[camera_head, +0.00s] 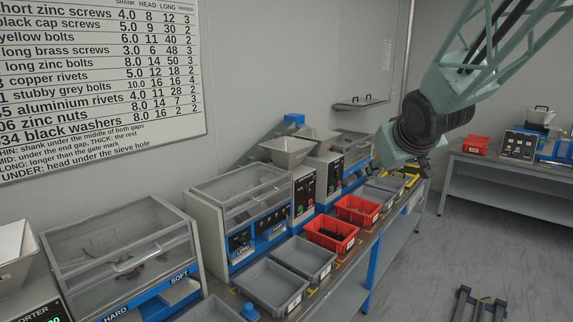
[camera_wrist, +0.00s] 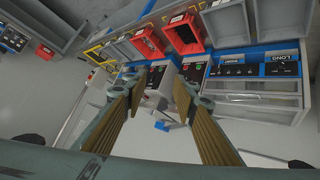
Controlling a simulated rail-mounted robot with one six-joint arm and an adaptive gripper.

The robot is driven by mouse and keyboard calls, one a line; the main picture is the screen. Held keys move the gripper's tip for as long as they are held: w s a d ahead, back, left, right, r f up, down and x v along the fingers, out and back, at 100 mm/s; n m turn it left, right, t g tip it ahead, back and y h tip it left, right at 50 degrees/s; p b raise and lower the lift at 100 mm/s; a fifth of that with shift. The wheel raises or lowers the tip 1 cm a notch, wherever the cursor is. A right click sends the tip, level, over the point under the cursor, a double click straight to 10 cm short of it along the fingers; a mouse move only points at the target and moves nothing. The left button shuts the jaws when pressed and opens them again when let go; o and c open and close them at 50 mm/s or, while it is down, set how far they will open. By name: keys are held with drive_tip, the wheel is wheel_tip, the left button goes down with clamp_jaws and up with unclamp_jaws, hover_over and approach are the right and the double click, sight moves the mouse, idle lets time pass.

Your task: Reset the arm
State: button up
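My arm (camera_head: 440,95) comes in from the upper right in the head view, above the far part of the bench. Its fingers cannot be made out clearly there. In the wrist view my gripper (camera_wrist: 155,85) shows two brown-padded fingers spread wide apart, with nothing between them. Beyond the fingers in the wrist view are the bench machines and bins. The gripper appears clear of them, with no contact visible.
The bench holds machines with clear hoods (camera_head: 120,250), a hopper (camera_head: 290,150), red bins (camera_head: 331,233) and grey trays (camera_head: 270,285). A second bench (camera_head: 505,190) stands at the right. Open floor (camera_head: 420,270) lies between. A wall shelf (camera_head: 360,104) is near the arm.

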drive_tip(key=s+a+f+m+g, duration=0.1)
drive_tip(key=s+g, duration=0.1)
drive_tip(key=s, duration=1.4)
drive_tip(key=s+a+m+g, duration=0.1)
drive_tip(key=s+a+g, duration=0.1)
drive_tip(key=s, duration=1.5)
drive_tip(key=s+a+f+g, duration=0.1)
drive_tip(key=s+a+g, duration=0.1)
drive_tip(key=s, duration=1.4)
drive_tip(key=shift+s+a+f+m+y, duration=0.2)
drive_tip(key=shift+a+f+m+y, duration=0.1)
drive_tip(key=shift+m+y, duration=0.1)
drive_tip(key=shift+w+d, duration=0.1)
